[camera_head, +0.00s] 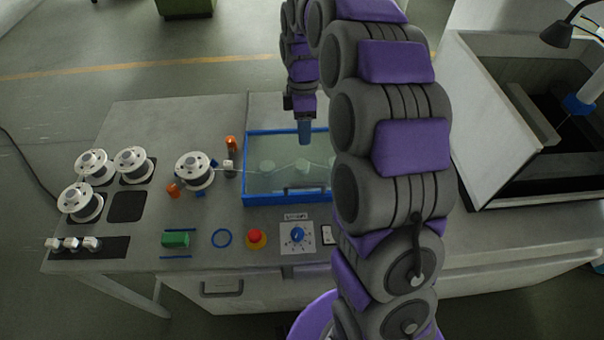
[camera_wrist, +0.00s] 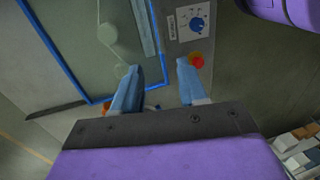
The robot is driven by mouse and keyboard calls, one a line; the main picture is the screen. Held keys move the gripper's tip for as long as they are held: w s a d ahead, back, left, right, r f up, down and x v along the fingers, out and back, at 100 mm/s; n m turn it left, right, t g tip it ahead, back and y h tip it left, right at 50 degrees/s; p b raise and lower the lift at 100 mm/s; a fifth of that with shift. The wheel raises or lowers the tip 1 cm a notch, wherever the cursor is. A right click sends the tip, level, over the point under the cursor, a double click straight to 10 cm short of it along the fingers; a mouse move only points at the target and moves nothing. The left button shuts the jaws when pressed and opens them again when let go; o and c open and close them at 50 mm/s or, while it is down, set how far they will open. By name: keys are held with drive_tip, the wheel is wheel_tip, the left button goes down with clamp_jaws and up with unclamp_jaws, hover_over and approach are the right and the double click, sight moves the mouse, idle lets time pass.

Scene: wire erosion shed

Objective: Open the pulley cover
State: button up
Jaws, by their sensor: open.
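The pulley cover (camera_head: 262,150) is a clear panel in a blue frame on the grey worktop, with pale round pulleys showing through it. It looks shut. A dark handle bar (camera_head: 301,190) lies along its front part. My gripper (camera_head: 304,132) is over the back part of the cover in the head view; the gap to it is hard to judge. My arm hides the cover's right end. In the wrist view the cover (camera_wrist: 78,45) fills the upper left, and my gripper (camera_wrist: 157,85) has its two blue fingers apart with nothing between them.
White spools (camera_head: 133,164) sit left of the cover. A red button (camera_head: 256,238) and a blue dial (camera_head: 297,235) are in front of it. An orange post (camera_head: 231,143) stands at its left edge. An open grey-white bin (camera_head: 497,130) stands to the right.

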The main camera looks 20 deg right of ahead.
approach(306, 183)
drive_tip(key=f, duration=0.2)
drive_tip(key=f+b, duration=0.1)
drive_tip(key=f, duration=0.1)
drive_tip(key=s+f, duration=0.1)
drive_tip(key=f, duration=0.2)
drive_tip(key=shift+s+a+f, duration=0.1)
drive_tip(key=shift+a, duration=0.05)
drive_tip(key=shift+s+d+f, duration=0.15)
drive_tip(key=shift+d+f, duration=0.2)
drive_tip(key=shift+f, duration=0.15)
drive_tip(key=shift+a, duration=0.1)
drive_tip(key=shift+a, duration=0.15)
drive_tip(key=shift+c, duration=0.4)
drive_tip(key=shift+a, duration=0.15)
drive_tip(key=c, duration=0.3)
clamp_jaws()
